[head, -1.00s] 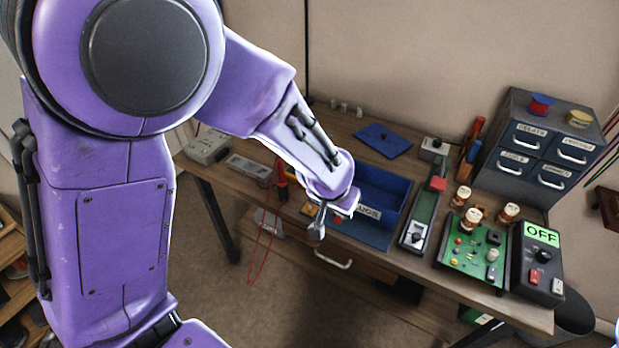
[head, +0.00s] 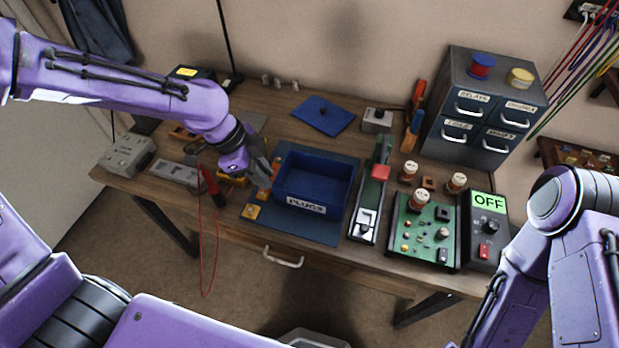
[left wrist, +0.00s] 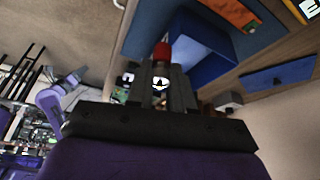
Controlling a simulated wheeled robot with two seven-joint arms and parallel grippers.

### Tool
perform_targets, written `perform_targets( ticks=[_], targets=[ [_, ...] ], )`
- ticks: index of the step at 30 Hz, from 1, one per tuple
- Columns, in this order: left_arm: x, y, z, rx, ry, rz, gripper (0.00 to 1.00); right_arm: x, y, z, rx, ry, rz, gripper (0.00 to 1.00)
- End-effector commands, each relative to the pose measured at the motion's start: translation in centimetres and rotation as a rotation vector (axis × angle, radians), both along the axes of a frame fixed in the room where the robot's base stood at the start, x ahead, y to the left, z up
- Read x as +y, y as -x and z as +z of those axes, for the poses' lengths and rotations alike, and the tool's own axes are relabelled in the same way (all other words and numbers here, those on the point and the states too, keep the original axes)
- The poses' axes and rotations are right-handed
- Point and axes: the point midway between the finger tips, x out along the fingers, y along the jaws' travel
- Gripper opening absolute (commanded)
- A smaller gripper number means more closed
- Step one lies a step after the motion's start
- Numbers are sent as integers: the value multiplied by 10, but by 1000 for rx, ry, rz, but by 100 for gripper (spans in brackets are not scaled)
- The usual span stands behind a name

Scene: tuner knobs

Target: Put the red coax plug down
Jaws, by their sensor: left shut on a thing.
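My left gripper (head: 265,174) is just left of the blue bin (head: 292,203) labelled PLUGS, near its left wall. In the left wrist view my left gripper (left wrist: 162,78) is shut on the red coax plug (left wrist: 162,51), whose red end shows between and beyond the fingers. The blue bin also shows in that view (left wrist: 207,58), beside the plug. In the head view I cannot make out the held plug. My right gripper is out of view; only my right arm shows at the right.
Small yellow-orange pieces (head: 250,212) lie left of the bin. A red-handled probe (head: 211,183) with a red cable is further left. A green circuit board (head: 412,248), an OFF box (head: 487,232) and grey drawers (head: 481,95) stand to the right. A blue lid (head: 322,115) lies behind.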

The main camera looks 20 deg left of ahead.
Motion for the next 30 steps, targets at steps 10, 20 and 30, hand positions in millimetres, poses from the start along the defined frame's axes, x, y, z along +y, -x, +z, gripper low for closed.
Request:
perform_targets(
  ticks=[10, 20, 30],
  targets=[
    [-39, -71, -55, 6, -1, 6, 0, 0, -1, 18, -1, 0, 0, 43],
    [-53, -92, -98, 7, 0, 4, 0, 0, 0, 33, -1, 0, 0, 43],
    [-52, -93, -115, 1, 0, 4, 0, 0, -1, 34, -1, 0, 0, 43]
  ],
)
